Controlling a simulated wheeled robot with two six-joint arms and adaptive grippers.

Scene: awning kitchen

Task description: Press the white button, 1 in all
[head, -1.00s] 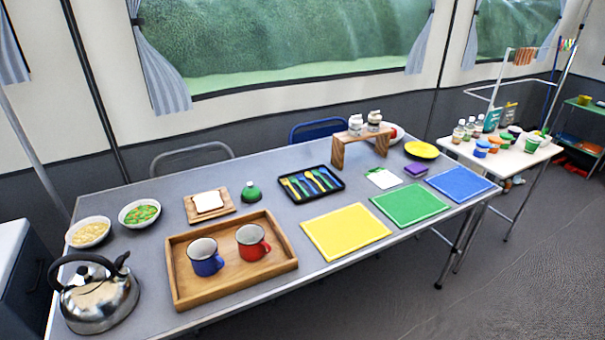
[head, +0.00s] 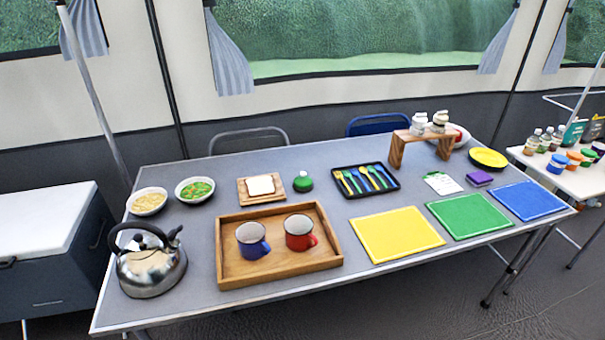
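I cannot make out a clear white button in the head view. A small round green item (head: 303,182) with a pale spot on top sits on the long grey table (head: 190,240), right of a wooden board (head: 245,199). I cannot tell what it is. A white card with green marks (head: 443,183) lies near the table's right part; its details are too small to read. Neither of my grippers is in view.
A wooden tray (head: 228,268) holds a blue mug (head: 252,240) and a red mug (head: 299,233). A kettle (head: 150,268) stands at the front left. Yellow (head: 397,234), green (head: 468,215) and blue (head: 527,200) mats lie at right. A white-topped cabinet (head: 45,222) stands left.

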